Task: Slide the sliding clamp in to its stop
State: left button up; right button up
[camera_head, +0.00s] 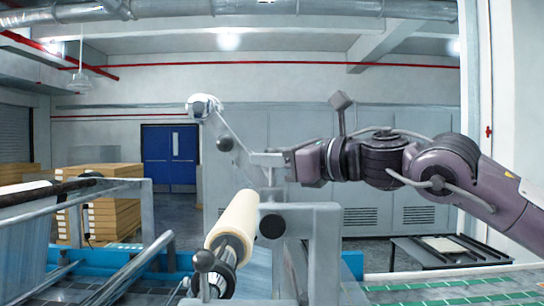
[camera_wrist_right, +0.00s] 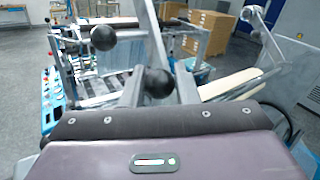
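A cream roll (camera_head: 236,222) sits on a shaft at the centre of the head view; it also shows in the wrist view (camera_wrist_right: 232,84). Black ball knobs stand around it: one on the grey block (camera_head: 272,226), one at the shaft's near end (camera_head: 203,260). I cannot tell which part is the sliding clamp. My right gripper (camera_head: 266,160) is above and behind the grey block, its arm coming from the right. In the wrist view its fingers (camera_wrist_right: 159,85) are apart, with a black knob in line with the gap; I see no clear contact. My left gripper is out of view.
A slanted grey arm (camera_head: 232,130) with a white end stands behind the roll. Dark and metal rollers (camera_head: 125,275) cross the left side. Stacked boxes (camera_head: 112,205) and a blue door (camera_head: 170,158) are farther back. A low table (camera_head: 450,252) stands at right.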

grip_shut()
jog(key=w+p, duration=0.3)
jog(key=w, duration=0.1)
jog(key=w+p, duration=0.3)
jog(key=w, duration=0.1)
jog(key=w+p, duration=0.2)
jog(key=w, duration=0.3)
jog(key=shift+r+p, duration=0.35)
jog(key=shift+p, duration=0.05)
jog(key=shift+w+f, duration=0.15)
jog(key=shift+w, duration=0.05)
jog(key=o, duration=0.5)
grip_release()
jog(key=shift+f, duration=0.1)
